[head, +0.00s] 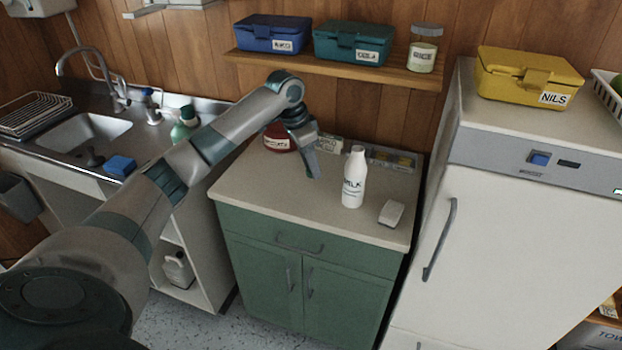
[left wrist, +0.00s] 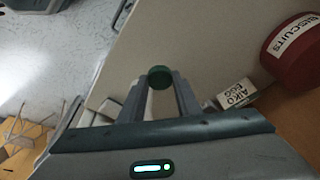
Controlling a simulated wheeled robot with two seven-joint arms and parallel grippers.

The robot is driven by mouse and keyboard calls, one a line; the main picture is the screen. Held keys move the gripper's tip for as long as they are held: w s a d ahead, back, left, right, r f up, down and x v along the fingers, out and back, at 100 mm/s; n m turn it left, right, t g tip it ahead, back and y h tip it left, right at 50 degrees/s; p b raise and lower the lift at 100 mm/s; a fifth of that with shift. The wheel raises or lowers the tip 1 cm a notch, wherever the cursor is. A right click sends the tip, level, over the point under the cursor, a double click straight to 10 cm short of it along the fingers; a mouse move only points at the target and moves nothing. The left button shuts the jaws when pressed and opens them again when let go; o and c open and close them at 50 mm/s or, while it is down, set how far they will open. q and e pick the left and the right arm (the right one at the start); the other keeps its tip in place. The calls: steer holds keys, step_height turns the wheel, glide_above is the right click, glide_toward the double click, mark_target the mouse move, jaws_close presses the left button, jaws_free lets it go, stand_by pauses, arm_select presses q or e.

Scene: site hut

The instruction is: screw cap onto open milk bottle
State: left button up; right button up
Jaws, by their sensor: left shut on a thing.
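A white milk bottle (head: 353,180) stands upright on the cream worktop (head: 250,185) of the green cabinet; no cap shows on its narrow top. My left gripper (head: 313,168) is to the left of the bottle, above the worktop and apart from the bottle. In the left wrist view, its two fingers (left wrist: 161,86) are shut on a small dark green round cap (left wrist: 160,76). The cap cannot be made out in the head view. The bottle does not show in the left wrist view. My right gripper is not in view.
A red biscuits tin (head: 278,137) and small boxes (head: 330,144) stand along the back of the worktop. A small white object (head: 391,213) lies right of the bottle. A white fridge (head: 510,225) rises at the right. The worktop's front left is clear.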

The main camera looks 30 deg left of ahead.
arm_select(q)
steer(key=shift+r, duration=0.45)
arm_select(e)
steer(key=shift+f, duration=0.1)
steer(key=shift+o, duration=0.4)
